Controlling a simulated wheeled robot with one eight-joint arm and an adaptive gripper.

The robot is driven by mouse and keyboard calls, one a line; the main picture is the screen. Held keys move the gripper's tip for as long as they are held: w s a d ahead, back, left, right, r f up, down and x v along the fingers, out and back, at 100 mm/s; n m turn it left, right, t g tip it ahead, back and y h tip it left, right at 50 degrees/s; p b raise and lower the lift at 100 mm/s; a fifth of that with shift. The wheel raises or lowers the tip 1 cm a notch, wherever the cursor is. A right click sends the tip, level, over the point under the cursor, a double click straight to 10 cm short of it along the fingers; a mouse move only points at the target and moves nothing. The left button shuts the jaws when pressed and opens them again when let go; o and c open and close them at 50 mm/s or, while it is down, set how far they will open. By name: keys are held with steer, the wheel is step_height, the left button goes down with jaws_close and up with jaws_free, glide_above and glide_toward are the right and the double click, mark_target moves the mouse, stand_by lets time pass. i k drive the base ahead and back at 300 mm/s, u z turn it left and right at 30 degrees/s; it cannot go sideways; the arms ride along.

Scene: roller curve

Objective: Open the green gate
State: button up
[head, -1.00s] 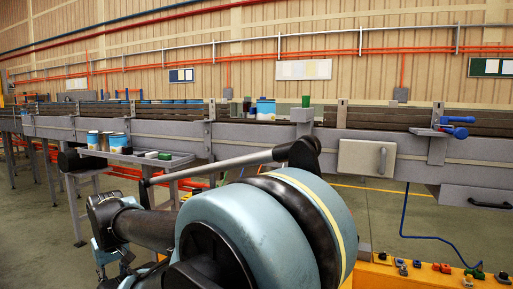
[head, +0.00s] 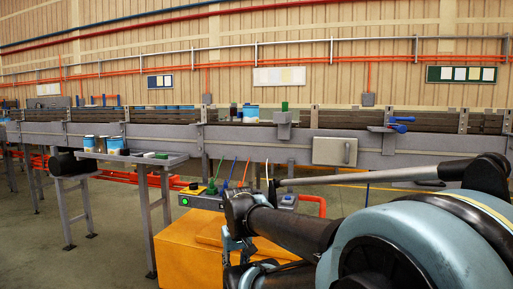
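The green gate shows as a small green block (head: 285,106) above a grey bracket (head: 283,125) on the near side rail of the roller conveyor (head: 240,136). I cannot tell from here how the gate swings or whether it is closed. My arm fills the lower right, with a large blue joint, a dark tube reaching left and a grey rod. I cannot make out any gripper fingers. No part of my arm touches the green block.
A yellow cabinet (head: 185,245) with buttons and cables stands ahead, partly behind my arm. A side tray (head: 130,159) holds cans and small blocks. A grey panel with a handle (head: 335,151) and a blue handle (head: 400,124) are on the conveyor. Floor is clear at lower left.

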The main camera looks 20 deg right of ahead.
mark_target(284, 105)
steer(key=z, duration=0.1)
steer(key=k, duration=1.4)
steer(key=z, duration=0.45)
steer(key=i, duration=1.1)
steer(key=z, duration=0.1)
